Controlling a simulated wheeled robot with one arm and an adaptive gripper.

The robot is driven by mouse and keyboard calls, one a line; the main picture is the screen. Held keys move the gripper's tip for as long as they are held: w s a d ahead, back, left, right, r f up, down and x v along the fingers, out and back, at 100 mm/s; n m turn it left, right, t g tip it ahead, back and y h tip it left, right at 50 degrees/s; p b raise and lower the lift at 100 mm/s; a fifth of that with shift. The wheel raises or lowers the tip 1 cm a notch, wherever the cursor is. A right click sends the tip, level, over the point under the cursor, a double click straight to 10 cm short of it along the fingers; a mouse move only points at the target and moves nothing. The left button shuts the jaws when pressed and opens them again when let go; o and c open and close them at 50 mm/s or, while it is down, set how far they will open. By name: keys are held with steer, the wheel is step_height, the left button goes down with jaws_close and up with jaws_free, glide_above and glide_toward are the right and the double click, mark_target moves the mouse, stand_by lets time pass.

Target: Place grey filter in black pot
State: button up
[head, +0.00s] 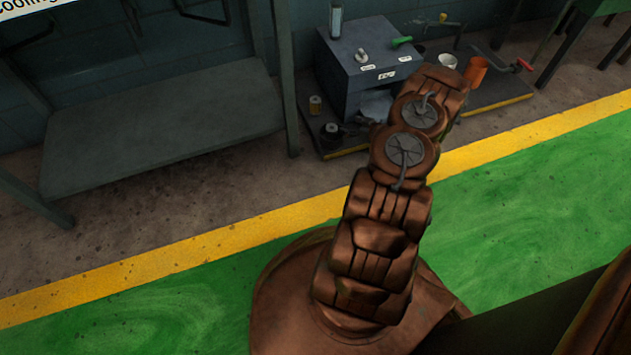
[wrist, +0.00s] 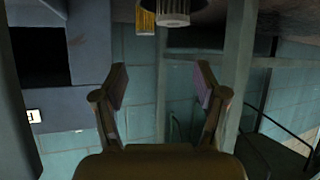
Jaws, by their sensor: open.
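The grey filter, a ribbed pale cylinder with a dark rim, shows at the top edge of the wrist view (wrist: 173,16), partly cut off. In the head view it looks like the dark-capped cylinder (head: 331,131) at the near left of the platform. The black pot seems to be the dark cup (head: 420,50) behind my arm, small and partly hidden. My gripper (wrist: 160,78) is open and empty, with the filter beyond its fingers and apart from them.
A yellow filter (head: 315,105) stands beside the grey one. A blue-grey box (head: 350,75) with a dark opening stands close by. A white pot (head: 448,61) and an orange pot (head: 475,72) stand at the right. A bench (head: 165,125) is at the left.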

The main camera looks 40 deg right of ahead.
steer(key=w+a+r+g+h, duration=0.1)
steer(key=w+a+r+g, duration=0.1)
steer(key=w+r, duration=0.35)
steer(key=w+a+r+g+h, duration=0.1)
steer(key=w+r+g, duration=0.15)
steer(key=r, duration=0.55)
steer(key=s+a+r+m+g+h, duration=0.1)
steer(key=s+a+r+g, duration=0.3)
steer(key=a+r, duration=0.85)
steer(key=s+a+r+g+y, duration=0.1)
steer(key=s+a+r, duration=0.3)
steer(key=s+a, duration=0.6)
steer(key=s+a+r+g+y, duration=0.1)
steer(key=s+a+r+g, duration=0.2)
steer(key=s+a, duration=0.7)
steer(key=s+a+r+g+y, duration=0.1)
steer(key=s+a+r+g, duration=0.2)
steer(key=s+a, duration=0.7)
steer(key=s+r, duration=0.2)
steer(key=s, duration=0.2)
steer(key=shift+s, duration=0.25)
